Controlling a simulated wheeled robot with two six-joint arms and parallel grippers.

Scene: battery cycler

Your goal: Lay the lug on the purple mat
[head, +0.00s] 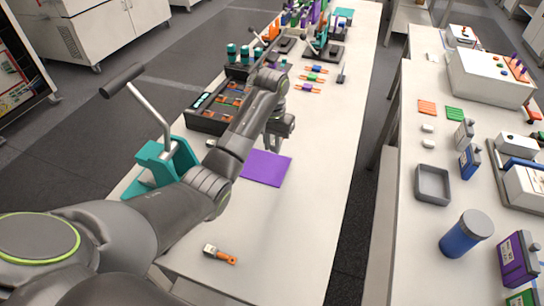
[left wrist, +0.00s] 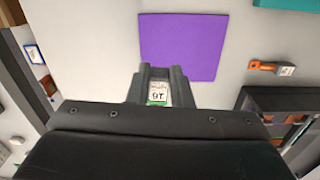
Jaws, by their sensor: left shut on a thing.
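The purple mat (head: 265,168) lies flat on the white bench in the head view, and it fills the upper middle of the left wrist view (left wrist: 183,40). My left gripper (head: 279,138) is above the bench just beyond the mat's far edge. In the left wrist view its fingers (left wrist: 158,88) are shut on the lug (left wrist: 158,92), a small piece showing a white printed face and a green edge. The lug is apart from the mat in that picture. In the head view the gripper hides the lug. My right gripper is not in view.
A teal press with a long lever (head: 160,165) stands left of the mat. A black tray of parts (head: 205,122) lies beyond it. The bench right of the mat is clear. Another bench (head: 400,190) stands across a gap.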

